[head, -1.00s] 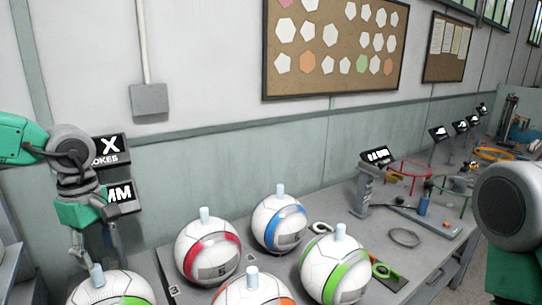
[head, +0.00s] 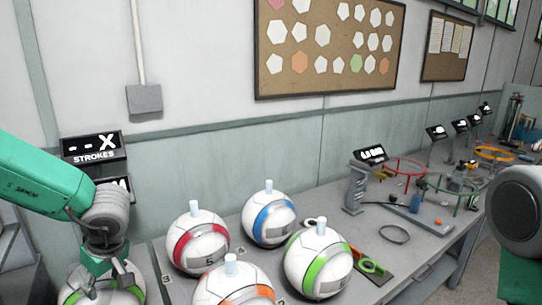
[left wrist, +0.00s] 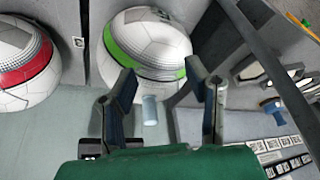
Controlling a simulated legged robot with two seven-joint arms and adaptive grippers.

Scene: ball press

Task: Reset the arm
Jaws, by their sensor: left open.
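My left gripper (head: 107,276) is at the lower left of the head view, over a white ball with a green band (head: 72,297). The gripper hides much of this ball, and the frame edge cuts it off. In the left wrist view my left gripper (left wrist: 165,88) has its fingers apart with nothing clasped. The green-banded ball (left wrist: 150,42) lies beyond the fingertips there. Its pale blue peg (left wrist: 150,110) shows between the fingers, apart from both. My right gripper is out of view.
Balls with red (head: 197,243), blue (head: 268,219), orange (head: 232,285) and green (head: 318,262) bands stand on the bench to the right. A strokes display (head: 93,146) stands behind my left arm. Red (head: 403,165) and green rings stand farther right.

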